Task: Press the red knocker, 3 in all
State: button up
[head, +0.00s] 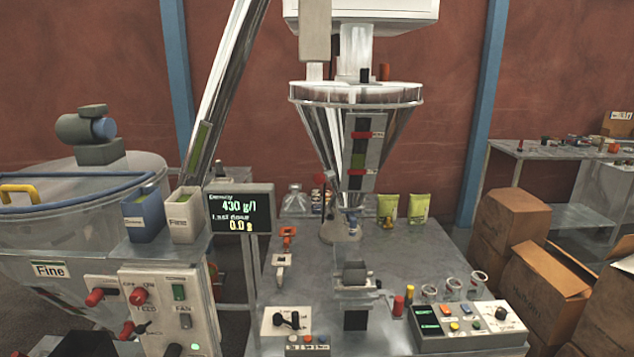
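The powder filler's steel cone hopper (358,120) hangs over the grey table. A small red-headed part (320,178) shows against the lower left side of the cone; it may be the red knocker, but it is too small to tell. My gripper is not in view, and nothing is seen touching these red parts.
A display (240,211) reads 430 g/l and last dose 0.0 g. A control box with red knobs (170,310) stands at left front, a button panel (468,322) at right front. Glass jars (452,288) stand behind that panel. Cardboard boxes (545,285) fill the right.

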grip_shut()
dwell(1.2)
